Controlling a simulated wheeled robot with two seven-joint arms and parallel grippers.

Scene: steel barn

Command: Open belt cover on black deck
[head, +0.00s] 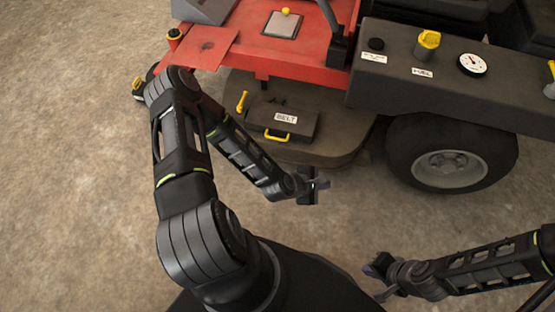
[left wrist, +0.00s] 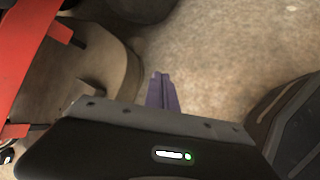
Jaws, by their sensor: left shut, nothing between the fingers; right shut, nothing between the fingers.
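The belt cover (head: 287,119) is a dark box labelled BELT with a yellow handle (head: 277,136) on its near side. It sits on the dark mower deck (head: 345,147) and looks closed. A yellow lever (head: 242,101) stands at its left. My left gripper (head: 318,185) is shut and empty, in front of the deck's near edge, right of and nearer than the handle, not touching it. In the left wrist view its purple fingers (left wrist: 161,92) are together beside the deck's edge (left wrist: 110,65). My right gripper (head: 378,268) is shut and empty over the floor at the lower right.
The red mower body (head: 300,62) rises behind the deck. A black wheel (head: 452,152) stands at the right, under a dark side panel with a yellow fuel cap (head: 428,42) and a gauge (head: 472,64). The concrete floor (head: 70,150) at the left is clear.

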